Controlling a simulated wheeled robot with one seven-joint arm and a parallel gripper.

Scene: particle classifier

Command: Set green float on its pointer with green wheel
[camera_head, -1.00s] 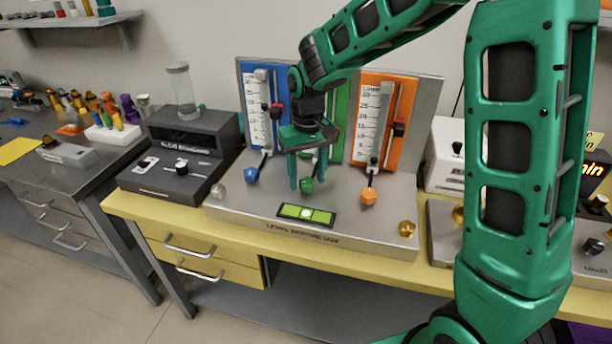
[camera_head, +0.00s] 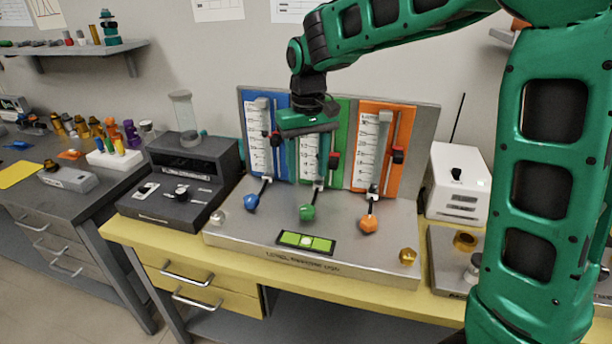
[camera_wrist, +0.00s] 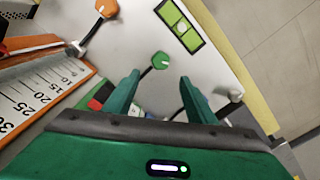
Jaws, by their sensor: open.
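The green wheel (camera_head: 306,212) is a small knob on the flat metal base, below the green gauge panel (camera_head: 341,140). It also shows in the wrist view (camera_wrist: 161,61), beyond and between my fingertips. My gripper (camera_head: 308,150) is open and empty, raised in front of the green gauge and well above the wheel. In the wrist view my two fingers (camera_wrist: 160,82) are apart. The green gauge has a white scale (camera_head: 306,160) and a red pointer (camera_head: 333,160) on its right rail. My gripper covers the upper part of this gauge, and I cannot make out the float's level.
A blue wheel (camera_head: 251,202) lies left of the green one and an orange wheel (camera_head: 369,225) right. A green level vial (camera_head: 306,242) is in front. A dark device (camera_head: 180,185) stands left and a white box (camera_head: 459,182) right.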

